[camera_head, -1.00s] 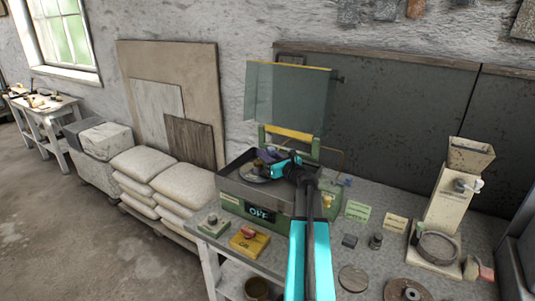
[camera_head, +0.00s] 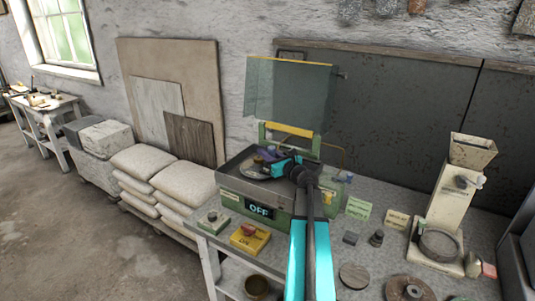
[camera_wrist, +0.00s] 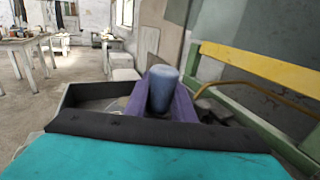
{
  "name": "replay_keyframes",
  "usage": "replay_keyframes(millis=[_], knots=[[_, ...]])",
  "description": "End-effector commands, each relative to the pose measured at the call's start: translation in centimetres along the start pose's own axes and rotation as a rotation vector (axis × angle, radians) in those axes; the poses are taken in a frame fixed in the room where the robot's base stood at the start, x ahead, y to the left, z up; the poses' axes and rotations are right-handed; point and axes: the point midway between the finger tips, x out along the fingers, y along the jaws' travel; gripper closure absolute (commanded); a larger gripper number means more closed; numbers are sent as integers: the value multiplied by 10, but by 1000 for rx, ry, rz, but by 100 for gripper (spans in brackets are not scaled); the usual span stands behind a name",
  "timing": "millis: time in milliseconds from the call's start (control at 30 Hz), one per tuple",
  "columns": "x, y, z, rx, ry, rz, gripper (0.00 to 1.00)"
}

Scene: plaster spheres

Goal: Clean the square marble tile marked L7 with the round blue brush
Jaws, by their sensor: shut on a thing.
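My gripper (camera_head: 268,164) is over the open tray of the green machine (camera_head: 260,210). In the wrist view its purple jaws (camera_wrist: 161,108) are shut around an upright blue-grey rounded cylinder (camera_wrist: 162,85), which looks like the handle of the round blue brush. Its lower end is hidden by the jaws and my wrist. A pale round disc (camera_head: 250,174) shows in the tray beside the gripper, with a small brownish piece by it. I cannot make out a square tile marked L7 in either view.
A yellow box with a red button (camera_head: 250,238) stands in front. A beige hopper device (camera_head: 447,205) is at right. Stacked sacks (camera_head: 170,183) lie at left.

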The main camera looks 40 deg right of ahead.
Motion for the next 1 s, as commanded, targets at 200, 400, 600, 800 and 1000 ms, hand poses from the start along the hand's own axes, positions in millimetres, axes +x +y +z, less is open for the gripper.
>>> replay_keyframes(millis=[200,400,600,800,1000], knots=[[0,0,-1,0,0,-1,100],[0,-1,-3,0,0,-1,100],[0,-1,-6,0,0,-1,100],[0,-1,-7,0,0,-1,100],[-1,-1,-7,0,0,-1,100]])
